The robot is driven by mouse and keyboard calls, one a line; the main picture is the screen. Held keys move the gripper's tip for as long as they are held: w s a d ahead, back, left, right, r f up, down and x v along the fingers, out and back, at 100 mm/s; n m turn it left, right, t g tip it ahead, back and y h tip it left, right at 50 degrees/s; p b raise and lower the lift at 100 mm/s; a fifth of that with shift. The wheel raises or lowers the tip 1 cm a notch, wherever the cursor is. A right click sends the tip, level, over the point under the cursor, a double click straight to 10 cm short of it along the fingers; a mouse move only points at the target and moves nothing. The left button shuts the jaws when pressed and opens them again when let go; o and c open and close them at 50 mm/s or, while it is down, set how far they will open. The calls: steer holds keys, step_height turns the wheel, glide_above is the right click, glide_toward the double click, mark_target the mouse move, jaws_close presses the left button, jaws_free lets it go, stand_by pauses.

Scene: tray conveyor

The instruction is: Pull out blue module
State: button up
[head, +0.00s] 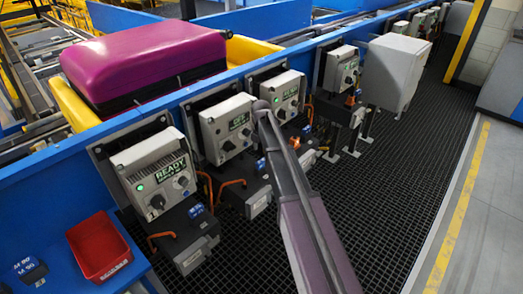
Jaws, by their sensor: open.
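A small blue module (196,211) sits in the dark box (186,238) below the control unit with the lit READY display (170,170). Another small blue piece (307,128) shows on a box farther along the row. A separate blue-topped module (29,268) marked M 90 lies on the blue shelf at the left. My arm reaches up from the bottom middle to the second control unit (228,128) and covers part of the boxes behind it. My gripper cannot be made out at the arm's far end.
A red bin (98,248) stands on the blue shelf. A purple suitcase (150,62) rests in a yellow tray (252,50) on the conveyor behind the blue side wall. Orange cables or handles stick out near the boxes.

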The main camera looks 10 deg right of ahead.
mark_target(261, 161)
steer(key=shift+f+b, duration=2.8)
steer(key=shift+f, duration=0.3)
steer(key=shift+c, duration=0.2)
jaws_close()
steer(key=shift+r+p, duration=2.7)
steer(key=shift+r+p, duration=1.95)
